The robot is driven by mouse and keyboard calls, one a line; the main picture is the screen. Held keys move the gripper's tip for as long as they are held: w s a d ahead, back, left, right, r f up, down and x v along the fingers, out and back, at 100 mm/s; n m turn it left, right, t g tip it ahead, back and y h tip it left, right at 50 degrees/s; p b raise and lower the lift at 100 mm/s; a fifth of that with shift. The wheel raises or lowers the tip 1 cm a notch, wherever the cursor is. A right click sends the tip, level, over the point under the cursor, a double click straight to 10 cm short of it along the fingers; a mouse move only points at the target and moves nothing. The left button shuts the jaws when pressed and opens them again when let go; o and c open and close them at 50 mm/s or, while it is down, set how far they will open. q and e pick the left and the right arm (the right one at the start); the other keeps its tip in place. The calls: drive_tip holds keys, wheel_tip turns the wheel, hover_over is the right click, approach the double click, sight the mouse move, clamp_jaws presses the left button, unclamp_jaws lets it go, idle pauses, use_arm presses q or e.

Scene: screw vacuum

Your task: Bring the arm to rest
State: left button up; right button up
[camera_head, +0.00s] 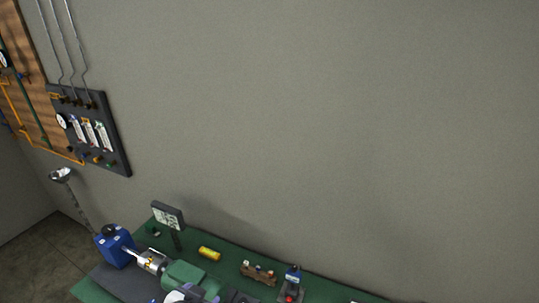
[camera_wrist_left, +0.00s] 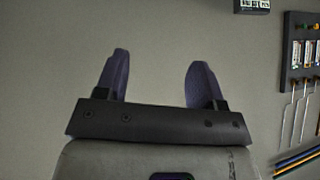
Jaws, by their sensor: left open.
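My left gripper (camera_wrist_left: 152,78) shows in the left wrist view with its two dark fingers spread apart. Nothing is between them, and the plain grey wall lies behind. In the head view I see no clear gripper. My right gripper is in neither view. The green-topped bench (camera_head: 221,244) stands at the bottom of the head view, with a blue box-shaped unit (camera_head: 117,247), a green motor-like part (camera_head: 190,276) and a small sign on a post (camera_head: 168,215).
A yellow cylinder (camera_head: 209,253), a brown block (camera_head: 258,272) and a small blue-and-red device (camera_head: 291,283) are on the bench. The wall at right is bare.

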use_arm(q)
drive_tip(key=s+a+f+n+g+p, duration=0.1)
drive_tip(key=s+a+f+g+p, duration=0.1)
drive_tip(key=s, duration=0.7)
drive_tip(key=s+a+f+n+g+p, duration=0.1)
drive_tip(key=s+a+f+g+p, duration=0.1)
drive_tip(key=s, duration=0.8)
drive_tip(key=s+a+f+g+p, duration=0.2)
drive_tip(key=s+f+p, duration=0.1)
drive_tip(key=s, duration=0.7)
drive_tip(key=shift+f+n+y+p, duration=0.4)
drive_tip(key=shift+f, duration=0.3)
drive_tip(key=shift+s, duration=0.1)
